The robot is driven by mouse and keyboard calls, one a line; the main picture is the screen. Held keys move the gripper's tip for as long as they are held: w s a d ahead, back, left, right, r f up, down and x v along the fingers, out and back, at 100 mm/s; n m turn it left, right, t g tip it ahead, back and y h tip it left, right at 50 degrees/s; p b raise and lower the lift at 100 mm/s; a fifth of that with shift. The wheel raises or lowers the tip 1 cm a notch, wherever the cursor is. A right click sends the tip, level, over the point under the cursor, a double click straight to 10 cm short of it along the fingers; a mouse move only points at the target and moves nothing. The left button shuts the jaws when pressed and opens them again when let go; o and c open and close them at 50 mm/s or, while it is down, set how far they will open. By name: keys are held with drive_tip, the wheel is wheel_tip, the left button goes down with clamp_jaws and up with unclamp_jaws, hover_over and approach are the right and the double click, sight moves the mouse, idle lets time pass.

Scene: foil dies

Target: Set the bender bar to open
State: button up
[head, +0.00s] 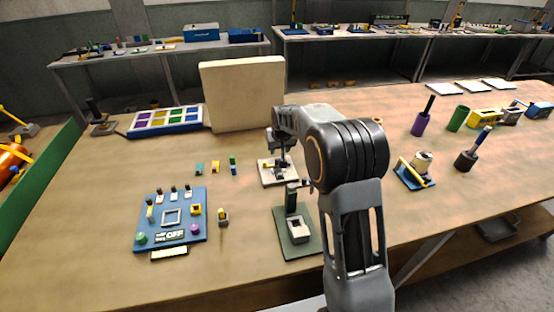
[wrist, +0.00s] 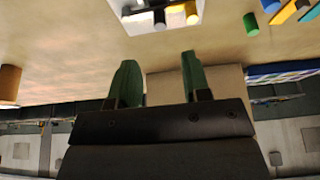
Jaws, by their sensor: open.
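A pale plate fixture (head: 270,180) with dark and yellow parts stands mid-table in the head view, under the end of my arm.
A blue switch panel (head: 155,232) reading OFF lies at left. A dark green press-like stand (head: 302,244) is in front of the fixture. A beige upright board (head: 243,92) stands behind. A blue-and-yellow fixture (head: 413,172) is at right.

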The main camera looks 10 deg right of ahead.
sight(277, 159)
drive_tip(key=p+x, duration=0.1)
drive_tip(key=x, duration=0.8)
drive_tip(key=shift+f, duration=0.15)
clamp_jaws()
